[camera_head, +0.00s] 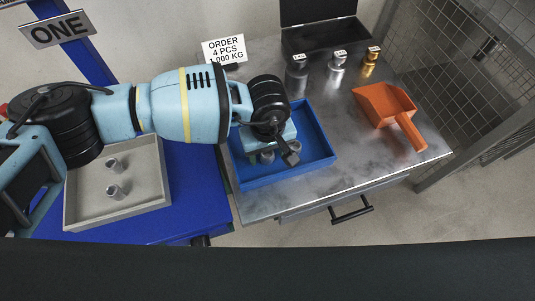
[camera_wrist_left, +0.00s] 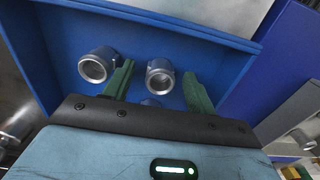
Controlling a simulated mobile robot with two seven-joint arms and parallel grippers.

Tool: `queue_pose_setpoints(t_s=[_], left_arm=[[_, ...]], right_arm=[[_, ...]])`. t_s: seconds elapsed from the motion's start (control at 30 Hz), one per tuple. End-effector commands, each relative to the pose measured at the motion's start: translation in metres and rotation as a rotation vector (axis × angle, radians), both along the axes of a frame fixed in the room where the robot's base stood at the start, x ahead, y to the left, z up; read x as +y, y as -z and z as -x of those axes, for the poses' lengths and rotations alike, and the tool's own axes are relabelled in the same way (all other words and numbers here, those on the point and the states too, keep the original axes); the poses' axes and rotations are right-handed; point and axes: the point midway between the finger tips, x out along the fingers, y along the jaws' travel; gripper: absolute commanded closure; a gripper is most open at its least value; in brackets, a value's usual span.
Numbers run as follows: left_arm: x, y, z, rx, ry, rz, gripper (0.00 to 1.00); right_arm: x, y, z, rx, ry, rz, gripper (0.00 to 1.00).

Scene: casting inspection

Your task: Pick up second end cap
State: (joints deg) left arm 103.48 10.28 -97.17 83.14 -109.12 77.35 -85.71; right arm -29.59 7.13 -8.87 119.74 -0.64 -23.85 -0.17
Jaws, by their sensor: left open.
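My left gripper (camera_head: 277,152) is over the blue tray (camera_head: 318,158) on the metal table, pointing down into it. In the left wrist view its two green fingers (camera_wrist_left: 158,84) are open. One grey, hollow end cap (camera_wrist_left: 160,78) appears between the fingers; I cannot tell whether they touch it. Another end cap (camera_wrist_left: 95,66) lies to the left, outside the left finger. In the head view, the gripper partly covers the end caps (camera_head: 267,157) in the tray. My right gripper is not in view.
A grey tray (camera_head: 153,200) with two similar grey parts (camera_head: 114,191) stands on the blue table to the left. An orange scoop (camera_head: 385,103), several small weights (camera_head: 337,66) and an open black case (camera_head: 318,38) are on the metal table. The metal table's front is clear.

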Motion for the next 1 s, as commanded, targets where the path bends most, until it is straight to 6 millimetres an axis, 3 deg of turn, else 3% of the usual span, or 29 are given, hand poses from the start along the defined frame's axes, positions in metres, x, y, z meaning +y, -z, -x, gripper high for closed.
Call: queue_pose_setpoints(t_s=[0.07,0.4,0.77,1.0], left_arm=[[0.0,0.0,0.0,0.0,0.0,0.0,0.5],[0.0,0.0,0.0,0.0,0.0,0.0,0.95],[0.0,-0.005,0.0,0.0,0.0,0.0,0.95],[0.0,-0.032,-0.001,-0.003,0.001,0.001,0.95]], right_arm=[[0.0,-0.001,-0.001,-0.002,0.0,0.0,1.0],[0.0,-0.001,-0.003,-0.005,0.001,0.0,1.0],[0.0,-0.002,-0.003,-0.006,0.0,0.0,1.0],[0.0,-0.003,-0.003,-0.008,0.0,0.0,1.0]])
